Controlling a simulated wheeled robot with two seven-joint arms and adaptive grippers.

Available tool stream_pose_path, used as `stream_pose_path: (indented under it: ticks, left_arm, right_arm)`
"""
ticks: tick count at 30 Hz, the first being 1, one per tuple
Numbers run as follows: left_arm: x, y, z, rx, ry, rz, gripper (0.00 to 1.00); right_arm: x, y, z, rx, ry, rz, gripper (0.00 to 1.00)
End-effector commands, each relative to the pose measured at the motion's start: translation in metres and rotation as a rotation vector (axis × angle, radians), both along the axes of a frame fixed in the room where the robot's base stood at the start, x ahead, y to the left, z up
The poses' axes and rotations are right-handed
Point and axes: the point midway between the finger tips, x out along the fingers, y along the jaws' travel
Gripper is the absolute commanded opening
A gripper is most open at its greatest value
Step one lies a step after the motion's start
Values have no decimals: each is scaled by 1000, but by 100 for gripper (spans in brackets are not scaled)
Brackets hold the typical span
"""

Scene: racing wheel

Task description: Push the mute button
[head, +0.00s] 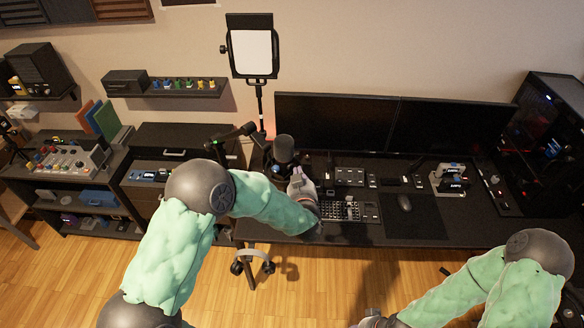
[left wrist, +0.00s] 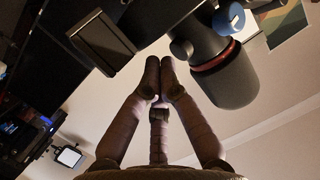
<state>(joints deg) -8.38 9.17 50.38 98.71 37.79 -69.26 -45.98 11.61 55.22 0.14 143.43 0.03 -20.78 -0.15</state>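A dark microphone (head: 284,150) stands on its boom arm at the left end of the desk. In the left wrist view the microphone (left wrist: 228,78) is right of my fingers, with a red band and a blue round part (left wrist: 230,18) by its base. My left gripper (head: 298,180) is just right of and below the microphone, over the desk; in the wrist view its fingertips (left wrist: 160,68) are together with nothing between them. I cannot make out which part is the mute button. My right gripper (head: 376,318) barely shows at the bottom edge; its fingers are not clear.
The black desk (head: 430,232) holds a keypad (head: 340,210), small control boxes (head: 350,177), a mouse (head: 404,203) and two monitors (head: 335,125). A PC tower (head: 550,130) is at right. A lamp (head: 251,52) stands behind the microphone.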

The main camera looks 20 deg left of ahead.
Motion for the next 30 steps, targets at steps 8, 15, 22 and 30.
stream_pose_path:
  ticks: [8,15,22,30]
  left_arm:
    - [-2,-5,0,-1,0,-2,0]
    - [-9,-25,0,-1,0,-2,0]
    - [-16,-43,-2,0,1,-3,0]
    - [-22,-56,-2,0,-1,0,0]
  right_arm:
    - [0,0,1,0,0,0,33]
    - [0,0,3,0,0,0,33]
    - [0,0,4,0,0,0,33]
    - [0,0,5,0,0,0,33]
